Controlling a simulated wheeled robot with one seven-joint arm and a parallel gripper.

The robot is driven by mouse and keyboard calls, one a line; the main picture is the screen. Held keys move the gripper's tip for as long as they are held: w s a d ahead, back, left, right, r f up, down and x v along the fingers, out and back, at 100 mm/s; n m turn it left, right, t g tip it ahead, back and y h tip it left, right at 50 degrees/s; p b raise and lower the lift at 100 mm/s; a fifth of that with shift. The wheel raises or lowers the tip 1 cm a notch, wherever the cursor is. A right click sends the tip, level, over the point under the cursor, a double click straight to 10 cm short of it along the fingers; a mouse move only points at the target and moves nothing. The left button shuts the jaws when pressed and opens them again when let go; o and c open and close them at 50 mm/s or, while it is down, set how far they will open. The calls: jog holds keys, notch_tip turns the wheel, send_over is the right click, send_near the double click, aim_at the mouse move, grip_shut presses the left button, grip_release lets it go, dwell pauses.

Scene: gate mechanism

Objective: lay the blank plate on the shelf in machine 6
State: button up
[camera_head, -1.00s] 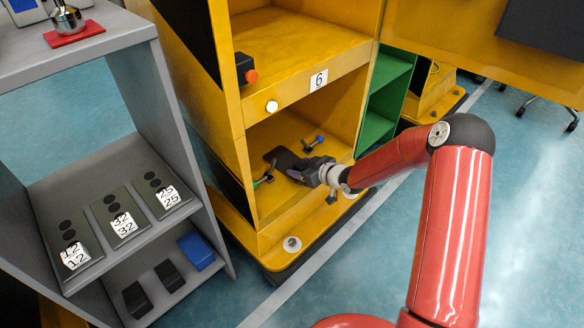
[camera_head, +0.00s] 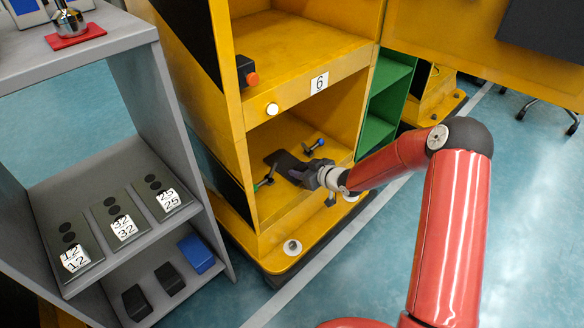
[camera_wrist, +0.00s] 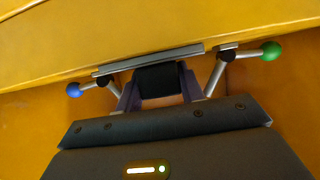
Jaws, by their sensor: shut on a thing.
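The blank plate (camera_head: 282,159) is a dark, flat piece in the lower bay of machine 6 (camera_head: 347,100). My gripper (camera_head: 304,174) reaches into this bay from the right and is shut on the plate's near end. In the wrist view, the purple fingers (camera_wrist: 160,92) sit on both sides of a black part of the plate (camera_wrist: 160,78). A lever with a green knob (camera_head: 257,183) and one with a blue knob (camera_head: 319,141) flank the plate. I cannot tell whether the plate touches the surface below it.
A grey bar (camera_wrist: 150,60) lies just beyond the fingers, between the levers. Yellow walls enclose the bay. A grey rack (camera_head: 150,235) with numbered plates stands at left.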

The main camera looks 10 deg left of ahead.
jog(key=shift+s+d+f, duration=0.2)
jog(key=shift+f, duration=0.2)
jog(key=shift+w+r+p, duration=0.15)
jog(key=shift+r+p, duration=1.1)
jog(key=shift+r, duration=0.55)
jog(key=s+d+r+p, duration=0.1)
jog(key=s+d+p, duration=0.1)
jog(key=s+d, duration=0.4)
jog(key=shift+d, duration=0.85)
jog(key=shift+r, duration=0.2)
